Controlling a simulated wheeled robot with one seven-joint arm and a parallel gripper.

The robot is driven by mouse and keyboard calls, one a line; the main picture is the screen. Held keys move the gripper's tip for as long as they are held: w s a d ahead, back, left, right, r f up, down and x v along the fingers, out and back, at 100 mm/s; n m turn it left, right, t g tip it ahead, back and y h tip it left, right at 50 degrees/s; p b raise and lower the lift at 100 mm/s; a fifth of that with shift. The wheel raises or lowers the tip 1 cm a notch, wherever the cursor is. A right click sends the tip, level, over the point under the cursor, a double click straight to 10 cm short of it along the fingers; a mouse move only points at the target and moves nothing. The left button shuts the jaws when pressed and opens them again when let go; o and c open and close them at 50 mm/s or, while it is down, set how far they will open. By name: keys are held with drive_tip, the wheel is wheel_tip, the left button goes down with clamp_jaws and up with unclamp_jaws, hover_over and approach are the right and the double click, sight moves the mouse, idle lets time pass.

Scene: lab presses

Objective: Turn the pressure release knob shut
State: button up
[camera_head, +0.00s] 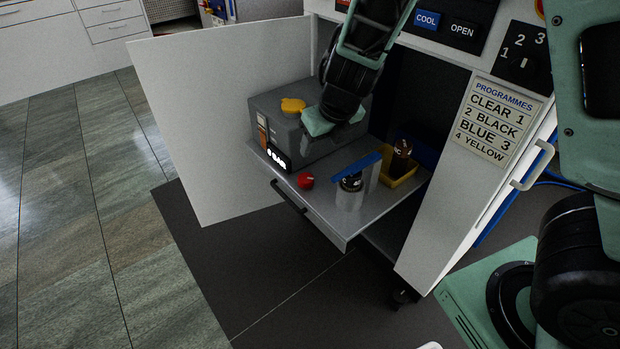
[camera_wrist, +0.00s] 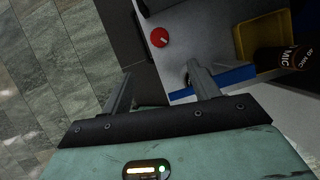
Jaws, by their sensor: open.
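A small round red knob (camera_head: 306,181) sits on the front part of the grey pull-out shelf (camera_head: 325,222). The red knob also shows in the wrist view (camera_wrist: 159,37), with a short pale mark on its face. A yellow knob (camera_head: 293,105) sits on top of the grey box behind it. No readable label says which is the pressure release. My gripper (camera_wrist: 160,75) is open and empty. In the wrist view the red knob lies beyond the gap between the fingertips, apart from both.
A blue bar (camera_head: 357,171) over a metal cylinder (camera_head: 351,198) stands right of the red knob. A yellow bin (camera_head: 402,178) with a brown bottle (camera_head: 402,152) is farther right. The open white cabinet door (camera_head: 200,120) stands at left. The floor at left is clear.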

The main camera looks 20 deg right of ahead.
sight(306, 178)
drive_tip(key=b+x, duration=0.8)
drive_tip(key=x, duration=0.8)
drive_tip(key=shift+f+b, duration=0.25)
drive_tip(key=shift+b, duration=0.1)
drive_tip(key=c, duration=1)
